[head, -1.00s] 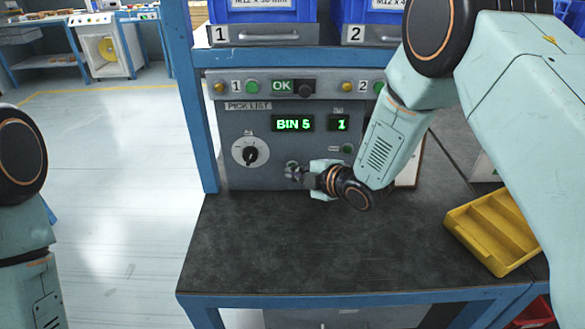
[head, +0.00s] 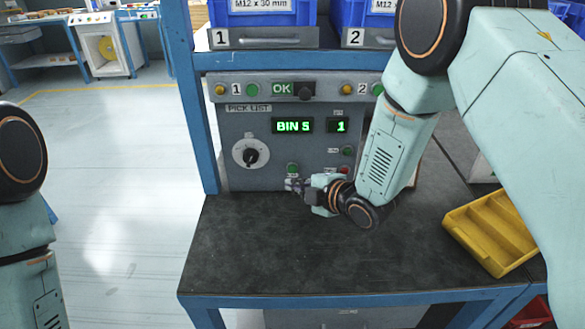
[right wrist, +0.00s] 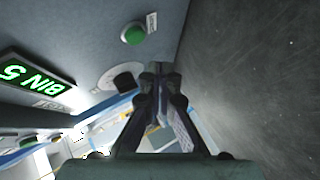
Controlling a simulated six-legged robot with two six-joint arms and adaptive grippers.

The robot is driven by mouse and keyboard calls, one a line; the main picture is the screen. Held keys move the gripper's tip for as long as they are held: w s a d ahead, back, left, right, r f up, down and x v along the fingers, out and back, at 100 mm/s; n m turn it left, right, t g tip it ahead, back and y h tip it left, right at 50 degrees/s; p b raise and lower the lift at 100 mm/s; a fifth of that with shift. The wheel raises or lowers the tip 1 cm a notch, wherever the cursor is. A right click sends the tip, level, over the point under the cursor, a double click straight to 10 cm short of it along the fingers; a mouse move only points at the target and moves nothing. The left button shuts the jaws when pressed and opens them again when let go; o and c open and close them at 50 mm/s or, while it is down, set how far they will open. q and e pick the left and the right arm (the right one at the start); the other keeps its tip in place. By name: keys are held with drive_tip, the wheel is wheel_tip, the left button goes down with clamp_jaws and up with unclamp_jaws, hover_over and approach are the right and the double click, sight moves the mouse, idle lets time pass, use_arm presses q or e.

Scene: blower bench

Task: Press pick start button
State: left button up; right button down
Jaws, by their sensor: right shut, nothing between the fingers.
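The grey pick list panel (head: 225,165) stands at the back of the bench. A green button (head: 293,168) sits low on it, right of the black dial; its label is too small to read. It likely also shows as the green button (right wrist: 134,34) in the right wrist view. My right gripper (head: 293,185) is shut and empty, just below this button in the head view and apart from it in the picture. Its closed fingers (right wrist: 158,72) show in the right wrist view. My left gripper is out of view; only its arm shows at the left.
The display (head: 293,126) reads BIN 5, and a smaller one (head: 338,125) reads 1. A rotary dial (head: 251,154), another green button (head: 348,151) and a red button (head: 345,170) are nearby. A yellow tray (head: 490,232) lies at the right. The dark bench top (head: 300,245) is clear in front.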

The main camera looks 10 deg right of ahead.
drive_tip(key=shift+s+a, duration=0.15)
drive_tip(key=shift+s, duration=0.55)
drive_tip(key=shift+s+a, duration=0.1)
drive_tip(key=shift+s, duration=0.55)
